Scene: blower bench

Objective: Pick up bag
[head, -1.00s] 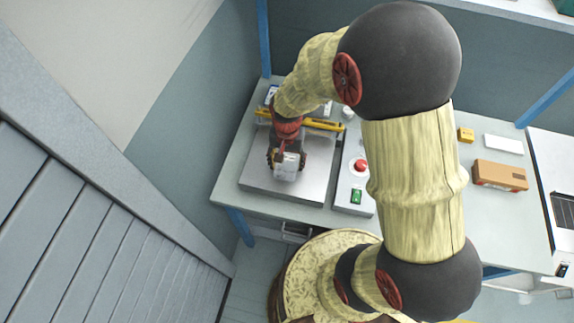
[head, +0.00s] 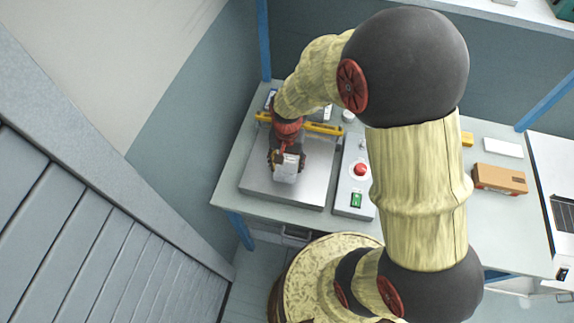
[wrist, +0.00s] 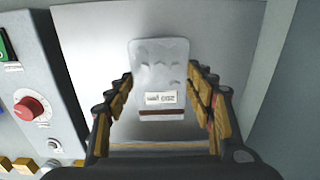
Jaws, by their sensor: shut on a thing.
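The bag (wrist: 160,78) is a pale, translucent grey pouch with a small white label and a dark red-brown stripe. In the wrist view it stands between the two yellow-padded fingers of my gripper (wrist: 160,100), which is shut on it. In the head view the bag (head: 286,170) shows at the end of my gripper (head: 287,158), over the metal plate (head: 315,190) on the bench. I cannot tell whether the bag still touches the plate. My gripper hides part of the bag in the head view.
A grey control box (head: 356,200) with a red button (head: 361,169) and a green switch (head: 356,200) sits right of the plate. A yellow bar (head: 325,129) lies along the plate's back. A brown box (head: 500,179) and a white block (head: 503,147) are farther right.

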